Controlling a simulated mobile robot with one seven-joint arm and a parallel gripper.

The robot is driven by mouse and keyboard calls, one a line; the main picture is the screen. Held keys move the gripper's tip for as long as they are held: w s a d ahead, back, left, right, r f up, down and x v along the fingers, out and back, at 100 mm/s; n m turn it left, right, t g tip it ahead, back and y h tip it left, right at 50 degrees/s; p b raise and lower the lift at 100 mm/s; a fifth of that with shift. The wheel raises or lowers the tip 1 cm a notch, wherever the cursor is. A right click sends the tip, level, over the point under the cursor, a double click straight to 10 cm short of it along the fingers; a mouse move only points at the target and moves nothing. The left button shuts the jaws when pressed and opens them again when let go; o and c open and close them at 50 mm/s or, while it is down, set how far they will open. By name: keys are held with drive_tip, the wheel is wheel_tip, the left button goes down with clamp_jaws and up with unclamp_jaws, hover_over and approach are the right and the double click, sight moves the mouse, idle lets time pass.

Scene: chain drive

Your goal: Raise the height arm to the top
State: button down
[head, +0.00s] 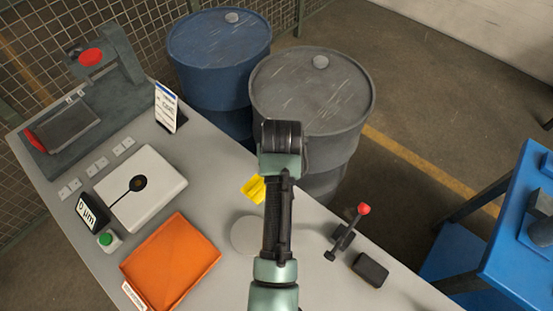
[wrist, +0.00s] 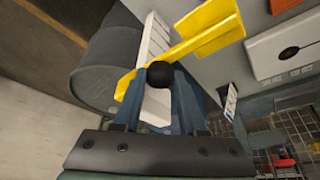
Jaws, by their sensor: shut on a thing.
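The height arm (wrist: 212,42) is a yellow bar with a wide plate at one end and a black ball knob (wrist: 159,75). In the wrist view it crosses a white post with scale marks (wrist: 153,43). My gripper (wrist: 160,84) is shut on the black knob, with a finger on each side of it. In the head view only the yellow plate (head: 253,189) shows, to the left of my arm. My arm hides the post, the knob and my fingers there. I cannot tell how high the arm stands on the post.
A red-knobbed lever (head: 349,228) and black block (head: 370,269) lie right. Blue (head: 218,45) and grey (head: 312,90) drums stand behind.

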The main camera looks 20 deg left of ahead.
drive_tip(key=shift+w+r, duration=0.1)
drive_tip(key=shift+c, duration=2.2)
unclamp_jaws()
drive_tip(key=b+v, duration=0.2)
drive_tip(key=v, duration=1.1)
drive_tip(key=shift+b, duration=0.4)
drive_tip(key=w+d+r+m+t+b, duration=0.1)
drive_tip(key=w+r+t, duration=0.25)
drive_tip(key=r, duration=0.25)
drive_tip(key=w+d+r+t+y+b, duration=0.1)
drive_tip(key=w+r+t+b, duration=0.1)
drive_tip(key=r+t, duration=0.25)
drive_tip(key=w+d+r+m+t+b, duration=0.1)
drive_tip(key=w+d+r+t, duration=0.15)
drive_tip(key=r, duration=0.45)
drive_tip(key=s+d+r+m+t+h+b, duration=0.1)
drive_tip(key=s+d+r+t, duration=0.1)
drive_tip(key=s+r+t, duration=0.2)
drive_tip(key=s+d+r+m+t+h+b, duration=0.1)
drive_tip(key=s+r+t, duration=0.3)
drive_tip(key=r, duration=0.7)
drive_tip(key=s+d+r+m+t+b, duration=0.1)
drive_tip(key=s+d+r+t, duration=0.3)
drive_tip(key=r, duration=0.4)
drive_tip(key=shift+s+t+h+b, duration=0.3)
drive_tip(key=shift+s+t+h, duration=0.15)
drive_tip(key=shift+s, duration=0.5)
